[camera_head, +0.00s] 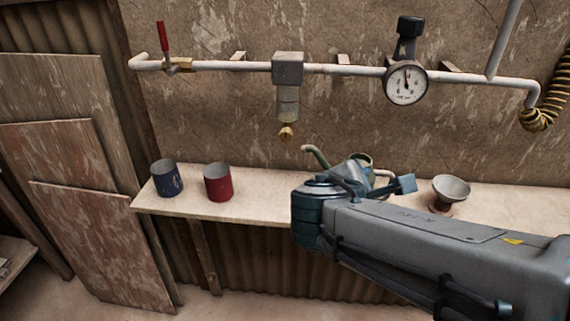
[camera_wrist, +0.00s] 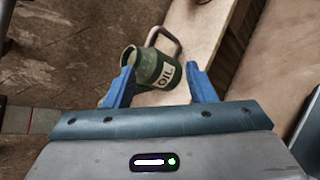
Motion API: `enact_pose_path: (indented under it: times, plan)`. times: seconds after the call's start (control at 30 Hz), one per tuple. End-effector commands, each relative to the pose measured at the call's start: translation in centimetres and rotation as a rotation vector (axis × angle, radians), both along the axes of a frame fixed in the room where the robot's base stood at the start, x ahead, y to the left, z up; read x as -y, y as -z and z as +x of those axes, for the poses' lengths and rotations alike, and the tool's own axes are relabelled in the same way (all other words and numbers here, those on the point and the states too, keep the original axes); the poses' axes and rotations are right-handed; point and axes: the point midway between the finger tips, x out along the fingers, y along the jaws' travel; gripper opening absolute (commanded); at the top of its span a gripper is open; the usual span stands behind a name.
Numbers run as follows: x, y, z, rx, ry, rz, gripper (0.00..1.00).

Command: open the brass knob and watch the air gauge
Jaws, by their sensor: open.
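The brass knob (camera_head: 286,132) hangs at the bottom of a filter bowl (camera_head: 288,100) under a grey block (camera_head: 288,68) on the wall pipe. The round air gauge (camera_head: 406,83) has a white face, and its needle points nearly straight up; its numbers are too small to read. My gripper (camera_wrist: 158,88) is open with blue fingers, over the shelf, below and to the right of the knob and apart from it. In the wrist view a green oil can (camera_wrist: 155,68) shows beyond the fingertips, with nothing held. The knob is not in the wrist view.
A red-handled valve (camera_head: 165,45) sits on the pipe at left, its handle upright. A coiled hose (camera_head: 545,105) hangs at right. Space around the knob is clear.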

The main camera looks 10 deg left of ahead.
Motion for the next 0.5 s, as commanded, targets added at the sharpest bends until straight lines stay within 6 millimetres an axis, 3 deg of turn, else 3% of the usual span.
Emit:
enact_pose_path:
  times: [0.03, 0.17, 0.3, 0.4, 0.5]
  plan:
    - [-2.2, 1.5, 0.7, 0.025, -0.103, -0.097, 0.5]
    - [-7.6, 1.4, 1.8, 0.115, -0.337, -0.338, 0.5]
    - [-12.8, 1.1, 1.7, 0.218, -0.521, -0.538, 0.5]
    - [-15.4, 0.9, 1.3, 0.272, -0.6, -0.625, 0.5]
    - [-16.7, 0.5, 1.0, 0.304, -0.638, -0.668, 0.5]
